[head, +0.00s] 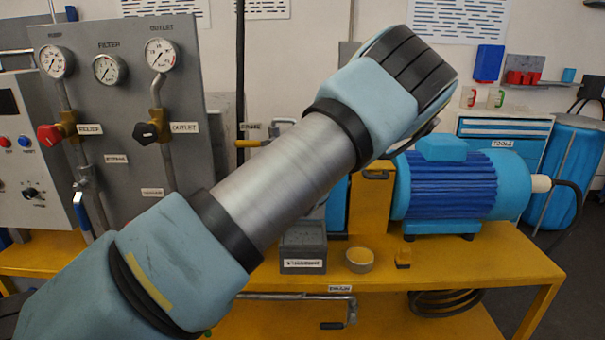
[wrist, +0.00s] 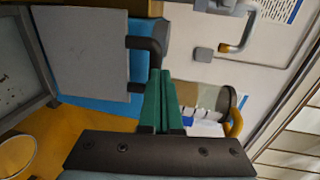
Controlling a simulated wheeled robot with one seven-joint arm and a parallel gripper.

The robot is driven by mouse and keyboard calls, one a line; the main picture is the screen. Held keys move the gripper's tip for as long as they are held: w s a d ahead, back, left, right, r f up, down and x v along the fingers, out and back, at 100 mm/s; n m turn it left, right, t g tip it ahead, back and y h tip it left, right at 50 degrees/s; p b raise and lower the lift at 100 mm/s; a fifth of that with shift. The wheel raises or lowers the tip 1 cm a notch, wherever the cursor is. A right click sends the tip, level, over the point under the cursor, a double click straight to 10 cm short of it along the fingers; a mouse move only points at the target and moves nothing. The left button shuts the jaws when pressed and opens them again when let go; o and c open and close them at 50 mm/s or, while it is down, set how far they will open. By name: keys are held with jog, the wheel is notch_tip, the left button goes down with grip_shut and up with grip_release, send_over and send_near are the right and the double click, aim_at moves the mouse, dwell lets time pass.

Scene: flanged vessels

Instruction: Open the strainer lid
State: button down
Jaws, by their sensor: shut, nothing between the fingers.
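In the head view, a small grey block with a white label (head: 303,262) stands on the yellow bench behind my arm. The label is too small to read surely, and my arm hides what is above and behind it. I cannot pick out the strainer lid for certain. My gripper's fingers are hidden in the head view. In the wrist view my gripper (wrist: 160,74) has its green fingers together and empty. Their tips are close to a black bar handle (wrist: 150,47) beside a flat grey panel (wrist: 80,58) on a blue body. I cannot tell if they touch.
A blue motor (head: 445,185) stands on the yellow bench (head: 460,270) at the right. A grey gauge panel (head: 120,110) with valves stands left. A bent metal handle (head: 335,298) hangs at the bench front.

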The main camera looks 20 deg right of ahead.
jog(key=b+v, duration=0.2)
jog(key=v, duration=0.8)
jog(key=w+a+f+n+g+y, duration=0.1)
jog(key=a+f+n+g+y, duration=0.25)
jog(key=a+n, duration=0.45)
jog(key=a+f+n+g+y, duration=0.2)
jog(key=a+f+n+g, duration=0.15)
jog(key=a, duration=0.85)
jog(key=s+a+r+n+g, duration=0.2)
jog(key=s+a+n+g, duration=0.1)
jog(key=s+a+n, duration=0.2)
jog(key=s+a+r+n+g, duration=0.2)
jog(key=s+a+n, duration=0.3)
jog(key=s+a, duration=0.4)
jog(key=a+r+y, duration=0.1)
jog(key=a, duration=0.2)
jog(key=shift+s+g, duration=0.35)
jog(key=shift+g, duration=0.05)
jog(key=c, duration=1.6)
grip_release()
